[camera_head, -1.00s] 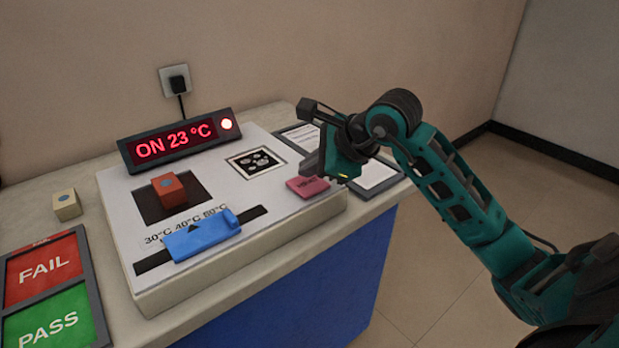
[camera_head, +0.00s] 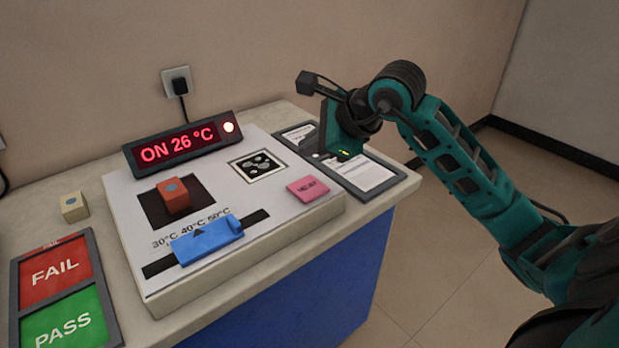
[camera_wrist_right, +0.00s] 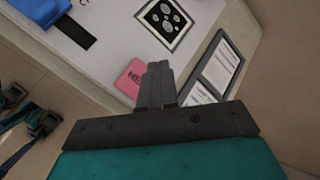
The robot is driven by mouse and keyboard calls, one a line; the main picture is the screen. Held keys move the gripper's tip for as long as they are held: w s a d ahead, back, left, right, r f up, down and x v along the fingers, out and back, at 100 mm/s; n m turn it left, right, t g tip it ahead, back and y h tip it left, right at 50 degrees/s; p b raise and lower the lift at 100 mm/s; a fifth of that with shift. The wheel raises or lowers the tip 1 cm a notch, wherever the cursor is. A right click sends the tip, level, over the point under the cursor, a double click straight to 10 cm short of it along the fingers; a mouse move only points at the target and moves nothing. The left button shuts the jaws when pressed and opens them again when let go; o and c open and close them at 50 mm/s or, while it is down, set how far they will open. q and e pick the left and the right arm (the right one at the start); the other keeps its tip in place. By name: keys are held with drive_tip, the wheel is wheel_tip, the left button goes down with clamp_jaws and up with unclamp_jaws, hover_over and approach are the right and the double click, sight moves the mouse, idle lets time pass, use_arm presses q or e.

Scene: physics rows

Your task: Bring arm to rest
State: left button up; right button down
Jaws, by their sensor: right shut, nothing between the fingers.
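My right gripper (camera_head: 314,155) is shut and empty. It hangs over the clipboard-like tray (camera_head: 397,183) with white papers at the right end of the counter. In the right wrist view its closed fingers (camera_wrist_right: 157,84) point towards the counter, and the pink block (camera_wrist_right: 130,79) shows beside them. In the head view the pink block (camera_head: 308,189) lies on the white panel, apart from the gripper. My left gripper is not in view.
The white panel (camera_head: 290,228) carries a blue slider (camera_head: 207,241), a red-orange block (camera_head: 174,195) and a display (camera_head: 181,146) reading ON 26 °C. A beige block (camera_head: 74,207) and a FAIL/PASS board (camera_head: 14,300) are at left. Open floor is at right.

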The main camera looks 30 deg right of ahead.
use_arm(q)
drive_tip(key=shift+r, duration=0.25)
use_arm(e)
drive_tip(key=shift+r, duration=0.45)
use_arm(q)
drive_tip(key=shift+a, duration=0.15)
